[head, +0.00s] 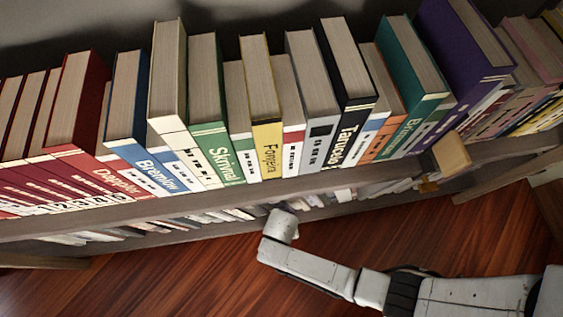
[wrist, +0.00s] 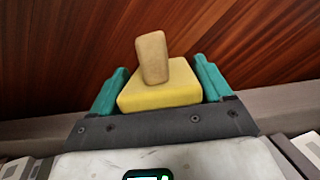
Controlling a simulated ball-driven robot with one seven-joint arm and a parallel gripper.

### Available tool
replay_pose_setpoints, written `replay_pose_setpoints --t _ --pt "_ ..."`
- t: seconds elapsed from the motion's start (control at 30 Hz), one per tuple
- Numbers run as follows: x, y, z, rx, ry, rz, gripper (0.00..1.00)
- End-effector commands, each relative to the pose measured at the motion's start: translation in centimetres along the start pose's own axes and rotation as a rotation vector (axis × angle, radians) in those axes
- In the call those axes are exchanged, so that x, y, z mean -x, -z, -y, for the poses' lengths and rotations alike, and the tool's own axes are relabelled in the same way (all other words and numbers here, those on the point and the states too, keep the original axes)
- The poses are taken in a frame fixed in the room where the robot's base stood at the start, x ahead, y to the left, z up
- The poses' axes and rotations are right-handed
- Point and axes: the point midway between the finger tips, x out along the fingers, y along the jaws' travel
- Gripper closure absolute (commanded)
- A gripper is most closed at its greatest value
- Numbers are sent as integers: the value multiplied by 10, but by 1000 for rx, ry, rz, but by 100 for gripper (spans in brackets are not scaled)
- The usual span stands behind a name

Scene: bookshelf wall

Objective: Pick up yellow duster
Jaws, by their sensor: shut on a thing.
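The yellow duster (wrist: 160,96) shows in the wrist view, with a flat yellow base and a tan handle standing up from it. My gripper (wrist: 160,66) has teal fingers on both sides of the yellow base and is shut on it. The handle leans slightly and sticks up between the fingers. In the head view my arm reaches to the shelf's front edge. The fingers and the held duster cannot be made out there.
A long bookshelf (head: 120,213) crosses the head view, its top row packed with upright books. More books show on a lower level. A tan block (head: 452,153) sits at the shelf's front edge at right. The wooden floor (head: 190,285) in front is clear apart from my arm.

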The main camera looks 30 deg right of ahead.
Motion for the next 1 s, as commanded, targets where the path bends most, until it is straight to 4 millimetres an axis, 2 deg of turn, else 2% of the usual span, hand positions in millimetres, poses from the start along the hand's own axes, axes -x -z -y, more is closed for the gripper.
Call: replay_pose_setpoints --t 0.27,0.47,0.77,1.0 --pt "12 0 0 0 1 -1 58" --pt "40 -3 -1 1 0 1 58" --pt "100 -50 -14 1 0 3 58" --pt "119 -103 -29 0 -2 3 58"
